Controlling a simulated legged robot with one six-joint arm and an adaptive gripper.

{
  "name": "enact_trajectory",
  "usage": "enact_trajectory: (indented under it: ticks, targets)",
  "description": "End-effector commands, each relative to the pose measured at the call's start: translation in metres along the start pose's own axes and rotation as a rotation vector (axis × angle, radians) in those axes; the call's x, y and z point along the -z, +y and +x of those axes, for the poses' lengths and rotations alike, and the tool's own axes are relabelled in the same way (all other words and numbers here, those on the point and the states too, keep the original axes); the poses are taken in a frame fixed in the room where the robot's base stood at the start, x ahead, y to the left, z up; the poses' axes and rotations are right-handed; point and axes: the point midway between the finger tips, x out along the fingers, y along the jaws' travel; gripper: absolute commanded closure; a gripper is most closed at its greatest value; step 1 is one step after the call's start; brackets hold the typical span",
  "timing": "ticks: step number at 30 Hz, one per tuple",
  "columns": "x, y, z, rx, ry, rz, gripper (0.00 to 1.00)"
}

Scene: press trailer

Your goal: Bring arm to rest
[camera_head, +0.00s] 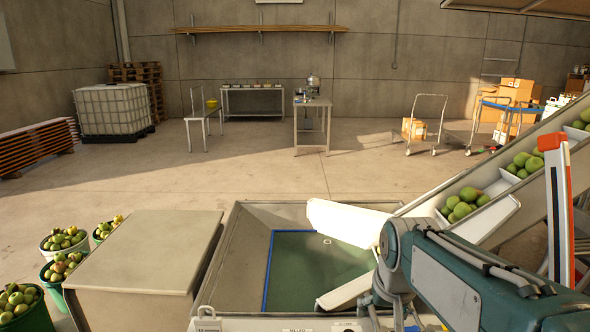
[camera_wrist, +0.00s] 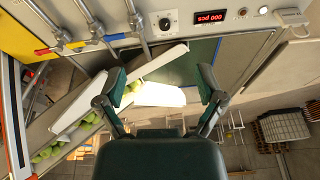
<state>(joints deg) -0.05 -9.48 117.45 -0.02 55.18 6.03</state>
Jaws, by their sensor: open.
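My arm is at the lower right of the head view, with its teal links reaching over the metal hopper (camera_head: 240,268). My gripper (camera_wrist: 164,82) shows in the wrist view with its two fingers spread wide and nothing between them. In the head view the gripper (camera_head: 392,305) is partly hidden behind my own arm. A white chute piece (camera_head: 345,220) is beyond the arm, above the green hopper floor (camera_head: 310,258). In the wrist view a control panel with a red display (camera_wrist: 210,17) lies at the top.
A conveyor with green fruit (camera_head: 462,203) rises to the right, close to my arm. Baskets of fruit (camera_head: 62,240) and a grey box (camera_head: 150,240) stand at the left. Tables (camera_head: 313,102), carts and a white tank (camera_head: 112,110) are far back. The middle floor is clear.

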Motion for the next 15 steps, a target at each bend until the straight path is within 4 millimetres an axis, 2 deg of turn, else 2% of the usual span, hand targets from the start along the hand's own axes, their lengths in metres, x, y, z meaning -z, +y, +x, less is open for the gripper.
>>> enact_trajectory:
  ticks: [1, 6, 12, 15]
  targets:
    - [-0.014, 0.002, -0.010, 0.002, 0.021, -0.008, 0.12]
    - [-0.061, 0.006, -0.029, 0.007, 0.082, -0.040, 0.12]
    - [-0.115, 0.012, -0.038, 0.010, 0.150, -0.077, 0.12]
    - [-0.135, 0.014, -0.037, 0.010, 0.177, -0.091, 0.12]
